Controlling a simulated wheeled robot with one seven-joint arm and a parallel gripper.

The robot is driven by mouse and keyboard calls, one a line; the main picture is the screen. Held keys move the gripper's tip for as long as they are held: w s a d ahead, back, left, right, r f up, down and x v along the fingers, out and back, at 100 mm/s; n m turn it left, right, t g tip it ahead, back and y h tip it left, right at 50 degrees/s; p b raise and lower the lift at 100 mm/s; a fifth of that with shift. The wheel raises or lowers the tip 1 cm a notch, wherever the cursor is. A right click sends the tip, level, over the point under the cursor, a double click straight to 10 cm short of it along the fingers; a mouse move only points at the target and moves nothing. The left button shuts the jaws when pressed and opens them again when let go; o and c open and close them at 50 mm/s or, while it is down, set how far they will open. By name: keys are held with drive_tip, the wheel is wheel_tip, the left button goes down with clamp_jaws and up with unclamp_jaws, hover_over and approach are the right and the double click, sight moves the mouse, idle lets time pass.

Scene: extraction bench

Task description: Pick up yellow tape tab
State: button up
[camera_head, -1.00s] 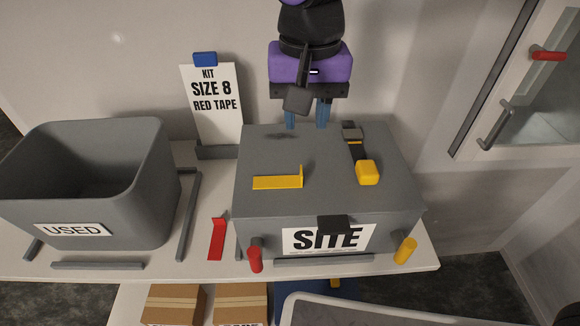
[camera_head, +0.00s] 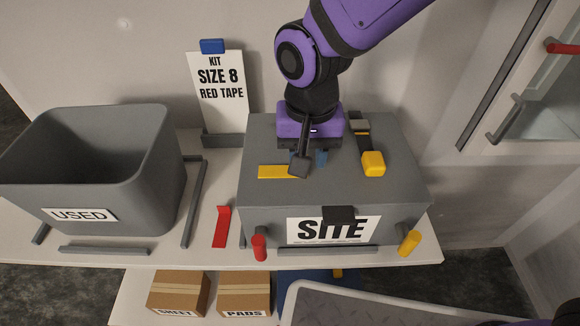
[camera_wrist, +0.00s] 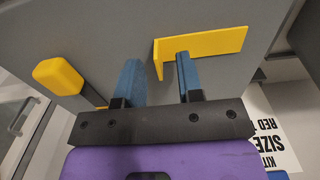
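The yellow tape tab (camera_head: 275,171) lies on top of the grey SITE box (camera_head: 400,195). It is a flat strip with a short upright flap at one end, and the flap is hidden behind my wrist in the head view. In the wrist view the tab (camera_wrist: 215,42) shows its strip running right, with the flap at its left end. My gripper (camera_head: 310,160) is low over the box top. In the wrist view my gripper (camera_wrist: 158,60) has its two blue fingers apart, with the flap appearing between them. Contact cannot be told.
A black strap with a yellow block (camera_head: 373,163) lies on the box, right of my gripper. A red tab (camera_head: 222,226) stands left of the box. A grey USED bin (camera_head: 150,190) stands at left. A sign (camera_head: 220,95) reads "SIZE 8 RED TAPE".

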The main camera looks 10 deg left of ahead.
drive_tip(key=shift+f, duration=0.45)
clamp_jaws()
drive_tip(key=shift+r, duration=0.15)
drive_tip(key=shift+r, duration=0.55)
wheel_tip(320, 180, up, 2)
drive_tip(key=shift+r, duration=0.25)
drive_tip(key=s+d, duration=0.3)
drive_tip(key=s, duration=0.4)
drive_tip(key=s+d+r, duration=0.1)
drive_tip(key=s+d, duration=0.2)
drive_tip(key=s, duration=0.4)
drive_tip(key=shift+s+d, duration=0.3)
